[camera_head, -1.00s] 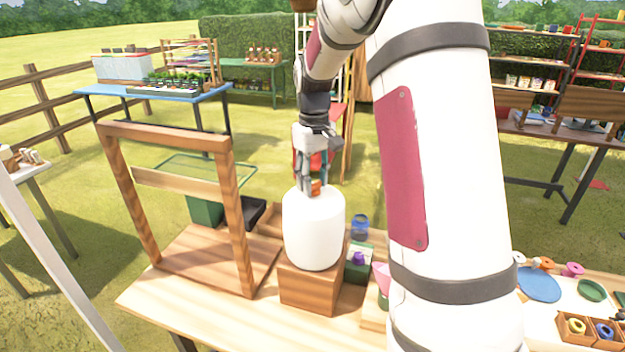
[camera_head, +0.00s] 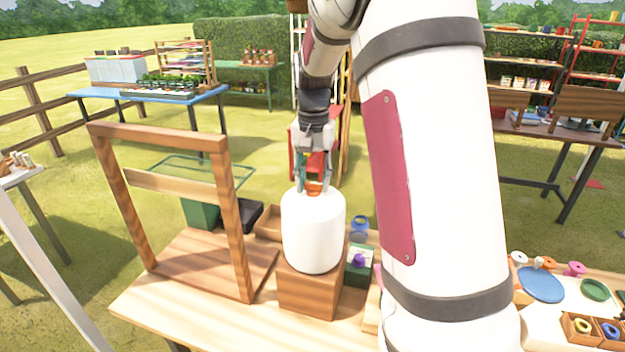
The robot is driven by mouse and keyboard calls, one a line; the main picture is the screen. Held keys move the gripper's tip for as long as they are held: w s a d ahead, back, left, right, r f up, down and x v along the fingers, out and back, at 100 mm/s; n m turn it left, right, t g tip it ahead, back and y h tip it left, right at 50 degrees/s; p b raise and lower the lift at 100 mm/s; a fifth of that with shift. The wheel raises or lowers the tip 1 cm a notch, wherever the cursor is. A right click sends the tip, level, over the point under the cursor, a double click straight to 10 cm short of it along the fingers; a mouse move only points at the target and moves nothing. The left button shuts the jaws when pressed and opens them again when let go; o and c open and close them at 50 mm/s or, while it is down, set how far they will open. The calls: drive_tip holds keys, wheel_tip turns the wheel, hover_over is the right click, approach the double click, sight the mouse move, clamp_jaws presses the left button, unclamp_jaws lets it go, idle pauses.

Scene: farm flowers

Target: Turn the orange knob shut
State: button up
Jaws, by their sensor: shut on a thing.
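The orange knob (camera_head: 314,188) sits on top of a white rounded tank (camera_head: 312,232). The tank stands upright on a wooden block (camera_head: 306,290) on the table. My gripper (camera_head: 314,183) points down from above, its fingers on either side of the knob and shut on it. The fingers hide part of the knob. How far the knob is turned cannot be told from here.
A wooden frame (camera_head: 232,215) stands left of the tank. A blue jar (camera_head: 359,228) and a green box with a purple thing (camera_head: 358,265) stand to its right. My arm covers the table's right middle. Bare tabletop (camera_head: 205,318) shows at the front left.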

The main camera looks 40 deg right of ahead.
sight(313, 183)
drive_tip(key=shift+m, duration=0.5)
drive_tip(key=o, duration=1.1)
drive_tip(key=shift+o, duration=0.2)
drive_tip(key=shift+r, duration=0.15)
wheel_tip(313, 183, up, 12)
